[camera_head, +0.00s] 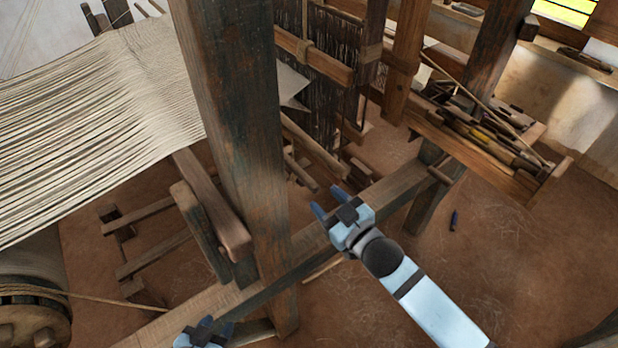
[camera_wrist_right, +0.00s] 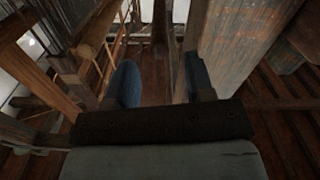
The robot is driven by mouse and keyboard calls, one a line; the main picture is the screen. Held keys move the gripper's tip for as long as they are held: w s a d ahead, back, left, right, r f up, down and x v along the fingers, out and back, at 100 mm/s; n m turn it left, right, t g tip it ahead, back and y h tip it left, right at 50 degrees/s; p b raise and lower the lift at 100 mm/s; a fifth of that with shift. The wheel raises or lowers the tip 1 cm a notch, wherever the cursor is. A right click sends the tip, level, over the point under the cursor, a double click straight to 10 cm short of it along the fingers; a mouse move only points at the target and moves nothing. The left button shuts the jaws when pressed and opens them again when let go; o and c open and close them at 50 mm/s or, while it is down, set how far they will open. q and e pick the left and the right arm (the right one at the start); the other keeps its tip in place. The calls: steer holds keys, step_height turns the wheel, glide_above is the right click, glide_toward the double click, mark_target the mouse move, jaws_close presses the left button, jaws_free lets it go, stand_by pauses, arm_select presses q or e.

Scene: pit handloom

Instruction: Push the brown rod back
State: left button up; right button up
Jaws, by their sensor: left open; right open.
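Several brown wooden bars could be the brown rod, and I cannot tell for certain which one is. In the head view, a longer brown bar (camera_head: 314,146) slants down toward my right gripper. A shorter brown bar (camera_head: 300,172) lies just below it, its near end close to the fingertips. My right gripper (camera_head: 328,199) is open beside the dark post, with no visible hold on anything. Its two blue fingers also show apart in the right wrist view (camera_wrist_right: 162,85). My left gripper (camera_head: 205,328) is open at the bottom edge, partly cut off by the frame.
A thick dark post (camera_head: 232,110) stands between my grippers. Pale warp threads (camera_head: 90,110) stretch at left above a rope-wound roller (camera_head: 30,318). A low beam (camera_head: 385,195) runs beneath my right gripper. A wooden tray (camera_head: 480,150) of tools is at right. Open floor lies at lower right.

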mark_target(308, 183)
steer(key=p+x, duration=0.1)
steer(key=x, duration=0.6)
steer(key=shift+w, duration=0.1)
steer(key=shift+a, duration=0.1)
jaws_close()
